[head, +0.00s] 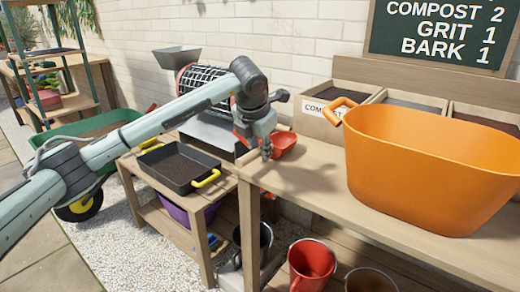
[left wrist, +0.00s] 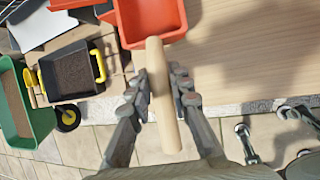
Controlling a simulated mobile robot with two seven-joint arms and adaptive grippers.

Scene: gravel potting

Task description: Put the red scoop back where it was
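The red scoop (head: 285,144) is at the back left end of the wooden bench, beside my left gripper (head: 266,150). In the left wrist view the red scoop (left wrist: 150,18) is at the top, cut off by the frame edge. Its pale wooden handle (left wrist: 161,100) points back between the fingers of my left gripper (left wrist: 158,84). The fingers are close against both sides of the handle and look shut on it. I cannot tell whether the scoop touches the bench top.
A large orange tub (head: 430,165) fills the bench's right side, before the compost bins (head: 322,122). A black tray with yellow handles (head: 178,168) stands on the lower table at left. A red bucket (head: 312,264) is below. The bench top (left wrist: 250,50) beside the scoop is clear.

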